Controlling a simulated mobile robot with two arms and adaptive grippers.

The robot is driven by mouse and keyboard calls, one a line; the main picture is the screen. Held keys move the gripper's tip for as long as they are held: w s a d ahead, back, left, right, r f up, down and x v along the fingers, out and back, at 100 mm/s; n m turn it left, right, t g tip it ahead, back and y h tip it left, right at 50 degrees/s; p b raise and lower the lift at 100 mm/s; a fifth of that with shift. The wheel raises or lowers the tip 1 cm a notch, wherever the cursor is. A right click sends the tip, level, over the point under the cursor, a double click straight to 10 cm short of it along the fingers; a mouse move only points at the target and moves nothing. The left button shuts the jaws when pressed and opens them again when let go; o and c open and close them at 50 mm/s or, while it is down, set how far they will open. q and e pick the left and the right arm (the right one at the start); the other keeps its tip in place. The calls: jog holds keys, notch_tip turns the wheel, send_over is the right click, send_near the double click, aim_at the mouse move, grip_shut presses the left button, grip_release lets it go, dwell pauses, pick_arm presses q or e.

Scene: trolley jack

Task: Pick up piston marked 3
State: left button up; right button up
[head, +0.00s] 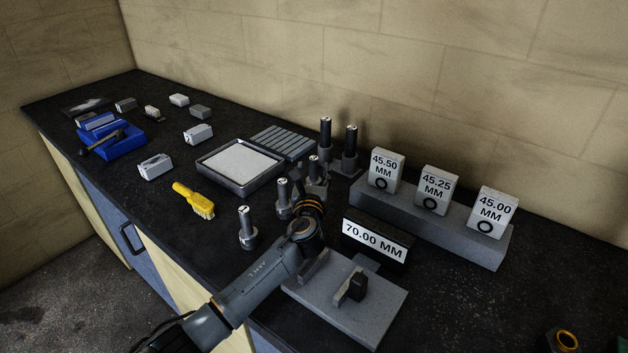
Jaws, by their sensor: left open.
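Several dark, rod-topped pistons stand upright on the black bench in the head view. One is at the front (245,230), one behind it (283,192), one by my gripper (313,163), and two are at the back, left (325,132) and right (350,145). Their top marks are too small to read, so I cannot tell which is marked 3. My left gripper (316,182) is open beside the middle piston, partly hidden by its own wrist. I cannot tell whether its fingers surround or touch that piston. My right gripper is out of view.
A grey tray (213,184) and slotted plate (292,148) lie left of the pistons. A 70.00 MM sign (374,240) and grey fixture (378,314) stand near my arm. A ledge (448,243) bears three size blocks. A yellow brush (194,200) and blue vise (115,143) are left.

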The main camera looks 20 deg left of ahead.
aim_at(314, 162)
pick_arm(q)
jog(key=shift+w+f, duration=0.15)
jog(key=shift+w, duration=0.3)
jog(key=shift+w+a, duration=0.2)
jog(key=shift+w, duration=0.15)
jog(key=x, duration=0.3)
jog(key=shift+w+a, duration=0.15)
jog(key=shift+w, duration=0.45)
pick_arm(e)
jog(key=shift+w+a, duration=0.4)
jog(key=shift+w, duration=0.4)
pick_arm(q)
grip_shut()
jog(key=shift+r, duration=0.2)
